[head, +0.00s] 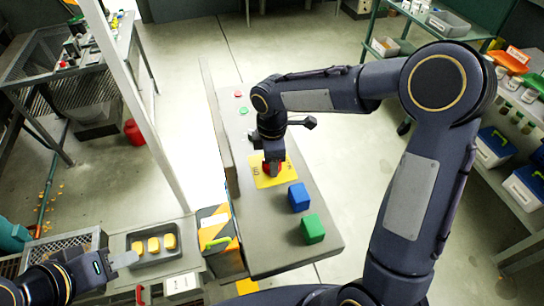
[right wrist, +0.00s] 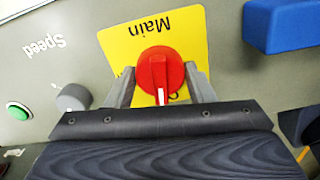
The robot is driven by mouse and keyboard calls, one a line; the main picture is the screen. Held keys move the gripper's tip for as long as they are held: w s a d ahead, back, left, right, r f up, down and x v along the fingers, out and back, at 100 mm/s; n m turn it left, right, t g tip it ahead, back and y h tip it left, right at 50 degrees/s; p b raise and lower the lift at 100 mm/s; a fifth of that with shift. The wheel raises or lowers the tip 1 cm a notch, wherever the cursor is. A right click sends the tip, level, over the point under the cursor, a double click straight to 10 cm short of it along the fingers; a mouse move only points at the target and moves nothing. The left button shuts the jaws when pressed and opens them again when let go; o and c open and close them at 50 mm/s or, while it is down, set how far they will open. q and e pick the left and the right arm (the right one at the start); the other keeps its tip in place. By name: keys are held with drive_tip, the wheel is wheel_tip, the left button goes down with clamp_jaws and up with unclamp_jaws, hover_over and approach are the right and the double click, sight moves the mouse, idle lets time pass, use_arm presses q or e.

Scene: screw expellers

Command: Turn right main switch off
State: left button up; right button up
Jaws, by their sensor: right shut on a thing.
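The red main switch (right wrist: 160,74) is a round knob with a raised grip and a white pointer mark. It sits on a yellow plate (right wrist: 188,24) marked "Main", upside down in the right wrist view, where the pointer is towards the bottom. My right gripper (right wrist: 160,88) has one finger on each side of the knob and is shut on it. In the head view my right gripper (head: 272,166) comes down on the panel (head: 262,228) and partly covers the knob.
A blue block (head: 299,197) and a green block (head: 312,229) stand on the panel near the switch. A grey "Speed" knob (right wrist: 74,97) and a green button (right wrist: 19,111) lie to the left in the wrist view. A tray (head: 134,265) with yellow pieces is near my left gripper.

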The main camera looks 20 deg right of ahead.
drive_tip(key=shift+n, duration=0.8)
drive_tip(key=o, duration=1)
drive_tip(key=shift+c, duration=0.2)
wheel_tip(320, 180, up, 8)
drive_tip(key=shift+f, duration=0.1)
